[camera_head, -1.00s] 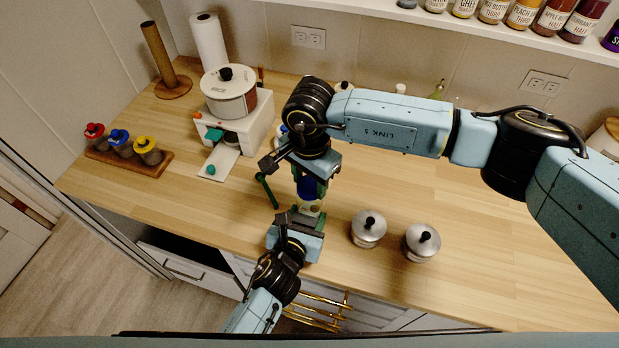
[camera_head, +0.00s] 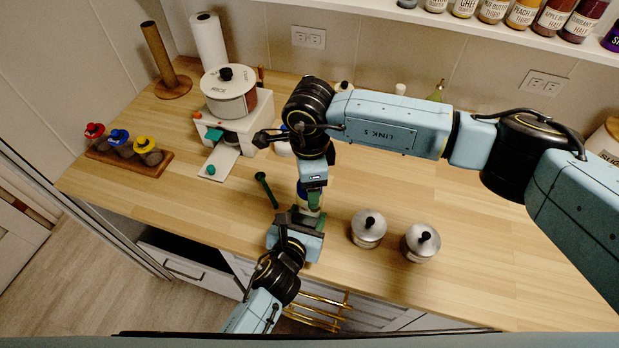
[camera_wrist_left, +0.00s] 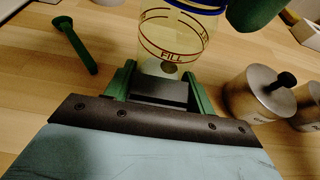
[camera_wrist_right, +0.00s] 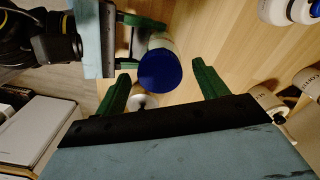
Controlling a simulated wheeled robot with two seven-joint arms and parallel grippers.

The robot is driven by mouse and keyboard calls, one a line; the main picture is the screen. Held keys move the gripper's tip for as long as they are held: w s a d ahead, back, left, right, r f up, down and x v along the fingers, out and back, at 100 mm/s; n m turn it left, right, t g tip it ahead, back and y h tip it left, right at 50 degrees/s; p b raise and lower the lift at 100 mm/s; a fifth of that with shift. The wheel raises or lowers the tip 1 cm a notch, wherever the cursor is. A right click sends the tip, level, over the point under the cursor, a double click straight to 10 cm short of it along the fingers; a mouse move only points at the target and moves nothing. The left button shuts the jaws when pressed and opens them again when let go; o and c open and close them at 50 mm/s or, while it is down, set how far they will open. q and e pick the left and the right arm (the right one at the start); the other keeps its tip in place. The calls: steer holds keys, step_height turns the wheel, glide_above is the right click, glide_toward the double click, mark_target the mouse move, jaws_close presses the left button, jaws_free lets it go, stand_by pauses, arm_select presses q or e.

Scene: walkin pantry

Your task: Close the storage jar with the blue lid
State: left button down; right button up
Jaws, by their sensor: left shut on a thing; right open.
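The clear storage jar, with red bands and the word FILL, shows in the left wrist view (camera_wrist_left: 172,42) between the green fingers of my left gripper (camera_wrist_left: 160,85). That gripper (camera_head: 297,215) is shut on the jar near the counter's front edge. The blue lid (camera_wrist_right: 160,70) sits on the jar's mouth; whether it is fully seated I cannot tell. In the head view, my right arm largely hides jar and lid. My right gripper (camera_wrist_right: 165,85) is open above the jar, its fingers on either side of the lid with gaps.
Two metal canisters (camera_head: 368,229) (camera_head: 421,243) stand right of the jar. A green scoop (camera_head: 266,190) lies to its left. A white appliance with a pot (camera_head: 229,92) and a wooden rack (camera_head: 160,172) of small jars stand further left. The right side of the counter is clear.

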steer(key=shift+r, duration=0.1)
step_height(320, 180, up, 12)
stand_by(0.5)
arm_select(q)
steer(key=shift+c, duration=2.2)
jaws_free()
steer(key=shift+s, duration=0.1)
steer(key=v, duration=1.3)
steer(key=shift+p, duration=0.4)
arm_select(e)
steer(key=shift+r, duration=0.3)
arm_select(q)
steer(key=shift+s, duration=0.1)
